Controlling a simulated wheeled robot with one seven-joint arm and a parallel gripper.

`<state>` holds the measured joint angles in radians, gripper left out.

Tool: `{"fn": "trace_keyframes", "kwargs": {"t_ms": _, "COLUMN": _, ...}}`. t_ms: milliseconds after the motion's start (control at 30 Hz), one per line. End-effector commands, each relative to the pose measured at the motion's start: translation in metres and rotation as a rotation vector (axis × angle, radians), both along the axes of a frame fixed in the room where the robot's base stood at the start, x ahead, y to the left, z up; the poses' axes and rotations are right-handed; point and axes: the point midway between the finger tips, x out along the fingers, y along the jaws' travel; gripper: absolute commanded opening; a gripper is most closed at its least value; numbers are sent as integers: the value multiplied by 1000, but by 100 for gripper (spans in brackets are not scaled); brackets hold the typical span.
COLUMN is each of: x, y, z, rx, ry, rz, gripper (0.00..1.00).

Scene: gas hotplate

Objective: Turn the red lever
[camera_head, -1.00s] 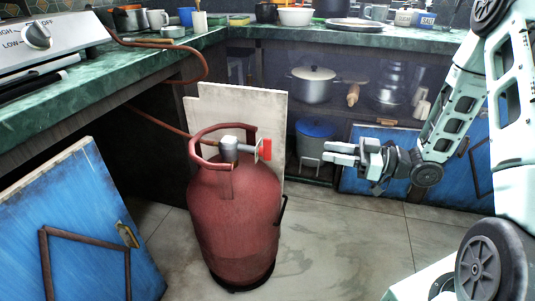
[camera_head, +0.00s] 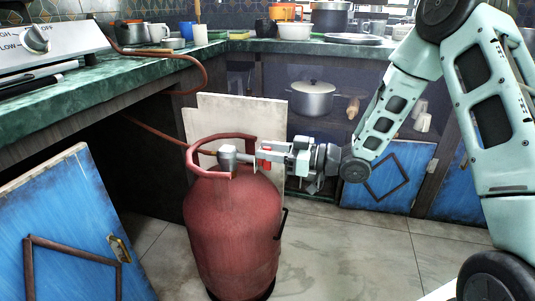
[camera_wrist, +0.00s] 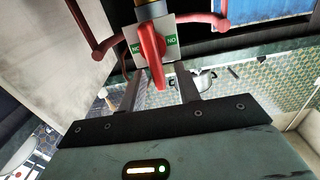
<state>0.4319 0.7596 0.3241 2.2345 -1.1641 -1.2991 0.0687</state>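The red lever (camera_wrist: 150,50) sits on a valve plate marked "NO" on both sides in the wrist view. In the head view only small red parts of the lever (camera_head: 266,147) show between my fingers. The valve (camera_head: 228,156) is on top of the red gas cylinder (camera_head: 234,225), inside its collar. My gripper (camera_head: 272,155) reaches in from the right at valve height. In the wrist view my gripper (camera_wrist: 159,82) is open, with a finger on each side of the lever's lower end and a gap visible on both sides.
A pale board (camera_head: 270,107) leans behind the cylinder. A brown hose (camera_head: 160,133) runs from the valve side to the hotplate (camera_head: 50,45). A blue door panel (camera_head: 70,230) leans at left. Tiled floor (camera_head: 350,250) is open at right.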

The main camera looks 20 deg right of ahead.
Motion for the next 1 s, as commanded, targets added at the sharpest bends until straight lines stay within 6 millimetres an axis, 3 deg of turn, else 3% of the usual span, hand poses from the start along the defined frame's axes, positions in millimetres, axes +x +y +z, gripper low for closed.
{"fn": "trace_keyframes", "kwargs": {"t_ms": 367, "x": 3, "y": 5, "z": 1, "rx": 0, "ry": 0, "rz": 0, "gripper": 33}}
{"fn": "trace_keyframes", "kwargs": {"t_ms": 467, "x": 3, "y": 5, "z": 1, "rx": 0, "ry": 0, "rz": 0, "gripper": 5}}
{"fn": "trace_keyframes", "kwargs": {"t_ms": 500, "x": 3, "y": 5, "z": 0, "rx": 0, "ry": 0, "rz": 0, "gripper": 0}}
{"fn": "trace_keyframes", "kwargs": {"t_ms": 1000, "x": 6, "y": 3, "z": 4, "rx": 53, "ry": 74, "rz": 0, "gripper": 0}}
